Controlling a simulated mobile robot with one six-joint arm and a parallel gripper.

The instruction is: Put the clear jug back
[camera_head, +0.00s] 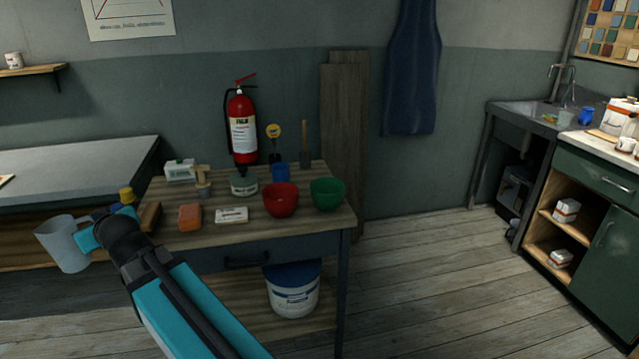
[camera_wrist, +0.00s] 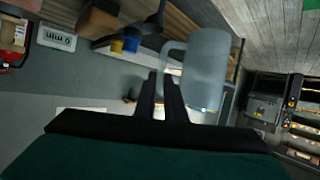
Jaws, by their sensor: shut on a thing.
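The clear jug (camera_head: 63,243) is a pale, translucent vessel at the lower left of the head view, tilted and held in the air in front of the wooden table's left side. My gripper (camera_head: 92,222) is at the jug's right side and is shut on it. In the wrist view the jug (camera_wrist: 207,72) is just beyond my gripper's dark fingers (camera_wrist: 168,88), with its handle toward the left. The fingers hide part of the grip.
A grey-topped bench (camera_head: 70,170) stands left. A sink (camera_head: 535,116) is at the right; floor between is clear.

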